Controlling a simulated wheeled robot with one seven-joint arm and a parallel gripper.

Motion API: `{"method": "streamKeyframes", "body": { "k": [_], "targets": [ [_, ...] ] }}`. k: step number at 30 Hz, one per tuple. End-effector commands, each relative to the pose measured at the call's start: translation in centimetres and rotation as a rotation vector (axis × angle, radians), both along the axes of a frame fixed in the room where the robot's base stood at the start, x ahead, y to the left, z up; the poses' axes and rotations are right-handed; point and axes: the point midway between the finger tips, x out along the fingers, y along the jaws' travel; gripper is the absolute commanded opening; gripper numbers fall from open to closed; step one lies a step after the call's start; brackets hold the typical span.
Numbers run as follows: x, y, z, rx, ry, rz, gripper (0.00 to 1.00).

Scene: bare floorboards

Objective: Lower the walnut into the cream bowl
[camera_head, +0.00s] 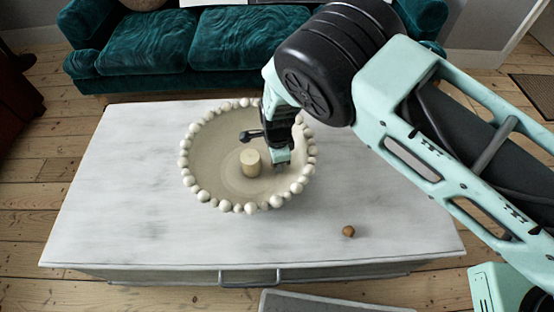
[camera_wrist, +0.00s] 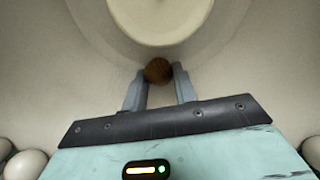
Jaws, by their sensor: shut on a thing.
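The cream bowl (camera_head: 226,190) is wide, with a rim of large round beads, and stands on the pale table. My gripper (camera_head: 279,163) is down over the right part of the bowl, inside its rim as seen in the head view. In the wrist view my gripper (camera_wrist: 158,78) is shut on a round brown walnut (camera_wrist: 158,69), held between the two grey fingertips. The bowl's pale inner surface (camera_wrist: 90,50) lies behind it. Whether the walnut touches the bowl cannot be told. In the head view the held walnut is hidden by my gripper.
Another small brown ball (camera_head: 348,231) lies on the table (camera_head: 130,215), right of the bowl and nearer the front. The table's left side is clear. A teal sofa (camera_head: 245,45) stands behind.

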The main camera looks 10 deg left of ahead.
Motion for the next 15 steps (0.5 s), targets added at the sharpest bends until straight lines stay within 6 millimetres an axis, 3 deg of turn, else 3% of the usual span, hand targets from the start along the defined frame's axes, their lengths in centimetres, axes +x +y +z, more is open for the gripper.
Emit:
{"method": "streamKeyframes", "body": {
  "k": [15],
  "targets": [
    [0.0, 0.0, -0.81, 0.0, 0.0, 0.0, 0.07]
  ]
}}
